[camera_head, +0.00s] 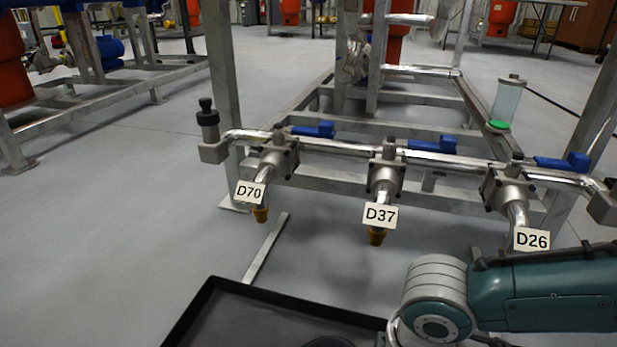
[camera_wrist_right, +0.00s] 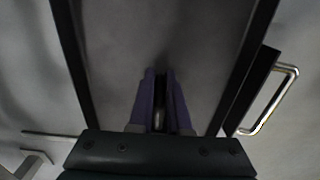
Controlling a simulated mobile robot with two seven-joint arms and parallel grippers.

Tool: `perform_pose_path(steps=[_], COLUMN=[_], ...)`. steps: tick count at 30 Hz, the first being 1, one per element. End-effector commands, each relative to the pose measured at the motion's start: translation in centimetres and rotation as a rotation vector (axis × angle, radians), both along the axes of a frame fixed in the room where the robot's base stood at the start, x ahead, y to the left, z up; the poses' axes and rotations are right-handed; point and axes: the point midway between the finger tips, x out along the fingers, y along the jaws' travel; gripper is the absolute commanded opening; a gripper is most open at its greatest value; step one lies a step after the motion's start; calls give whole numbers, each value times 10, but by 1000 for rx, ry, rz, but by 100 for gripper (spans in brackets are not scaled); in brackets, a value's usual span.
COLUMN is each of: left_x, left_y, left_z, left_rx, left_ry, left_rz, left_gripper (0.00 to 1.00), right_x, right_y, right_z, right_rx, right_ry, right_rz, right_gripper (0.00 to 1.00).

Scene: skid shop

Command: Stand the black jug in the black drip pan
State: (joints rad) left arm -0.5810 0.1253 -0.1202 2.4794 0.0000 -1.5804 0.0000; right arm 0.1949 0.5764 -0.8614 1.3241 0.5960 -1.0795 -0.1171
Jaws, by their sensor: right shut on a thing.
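The black drip pan (camera_head: 262,293) lies on the floor at the bottom of the head view, cut off by the frame. In the right wrist view its dark rim (camera_wrist_right: 75,60) runs down both sides of a grey floor. My right gripper (camera_wrist_right: 160,78) is over the pan, its purple fingers shut on a narrow dark part, seemingly of the black jug (camera_wrist_right: 159,118). Most of the jug is hidden or too dark to tell from the pan. A dark rounded edge, possibly the jug, shows at the bottom of the head view. My left gripper is out of view.
A pipe manifold with valves tagged D70 (camera_head: 249,192), D37 (camera_head: 380,215) and D26 (camera_head: 531,239) stands behind the pan on a steel skid frame. A bright metal handle (camera_wrist_right: 272,100) sits beside the pan's right rim. Floor to the left is clear.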

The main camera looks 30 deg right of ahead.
Motion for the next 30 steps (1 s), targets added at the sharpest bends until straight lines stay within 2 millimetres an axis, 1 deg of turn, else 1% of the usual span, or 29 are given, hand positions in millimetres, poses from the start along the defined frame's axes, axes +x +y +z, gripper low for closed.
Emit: perform_pose_path(steps=[1,8,15,17,23,28,29,30], left_x=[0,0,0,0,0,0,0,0], left_y=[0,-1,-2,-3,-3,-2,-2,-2], left_z=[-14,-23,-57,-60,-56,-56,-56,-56], left_rx=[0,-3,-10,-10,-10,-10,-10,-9], left_ry=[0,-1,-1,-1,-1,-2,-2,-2], left_rz=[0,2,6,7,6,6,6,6], left_gripper=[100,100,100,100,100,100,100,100], right_x=[0,0,0,0,0,0,0,0], right_y=[0,0,0,0,0,0,0,0], right_z=[-15,-26,-62,-65,-62,-65,-65,-65], right_rx=[0,1,1,1,1,1,1,0], right_ry=[0,-1,-1,-1,-1,1,1,0], right_rz=[0,1,0,0,0,0,1,1], right_gripper=[0,0,0,0,0,0,18,22])
